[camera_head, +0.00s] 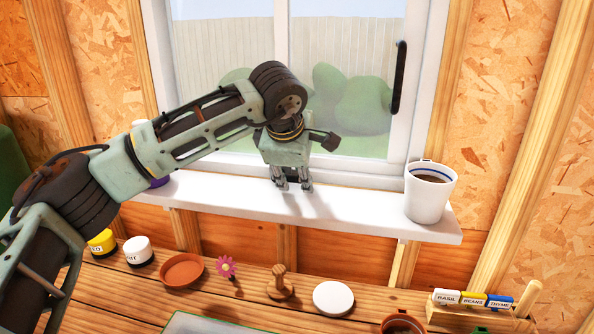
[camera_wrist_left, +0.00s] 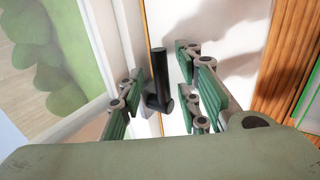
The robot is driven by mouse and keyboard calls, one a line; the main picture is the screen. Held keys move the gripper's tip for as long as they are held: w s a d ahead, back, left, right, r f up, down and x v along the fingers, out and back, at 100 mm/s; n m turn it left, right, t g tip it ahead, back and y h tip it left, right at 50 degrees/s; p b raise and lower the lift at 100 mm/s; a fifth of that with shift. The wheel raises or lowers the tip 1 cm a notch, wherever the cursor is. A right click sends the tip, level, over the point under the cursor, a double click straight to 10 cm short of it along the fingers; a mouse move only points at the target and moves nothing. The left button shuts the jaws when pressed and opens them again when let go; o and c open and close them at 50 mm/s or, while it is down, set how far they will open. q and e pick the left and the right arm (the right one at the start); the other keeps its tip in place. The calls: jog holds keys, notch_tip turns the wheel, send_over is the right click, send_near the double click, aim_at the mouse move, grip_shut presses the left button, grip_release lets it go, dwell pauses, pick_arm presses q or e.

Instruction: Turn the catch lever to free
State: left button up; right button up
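The catch lever (camera_wrist_left: 160,80), a short black bar on a small black mount, shows in the left wrist view at the window frame by the white sill. My left gripper (camera_wrist_left: 162,105) is open, with green-padded fingers on both sides of the lever and gaps between. In the head view my left gripper (camera_head: 292,183) points down at the sill below the window, and it mostly hides the lever there. My right gripper is in neither view.
A white mug (camera_head: 430,195) of dark drink stands on the right of the sill (camera_head: 350,205). A black handle (camera_head: 398,78) is on the window. The bench below holds a clay saucer (camera_head: 182,271), a pink flower (camera_head: 226,266), a wooden peg (camera_head: 280,283) and a white disc (camera_head: 333,298).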

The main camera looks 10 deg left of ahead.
pick_arm(q)
jog(key=shift+c, duration=0.5)
grip_shut()
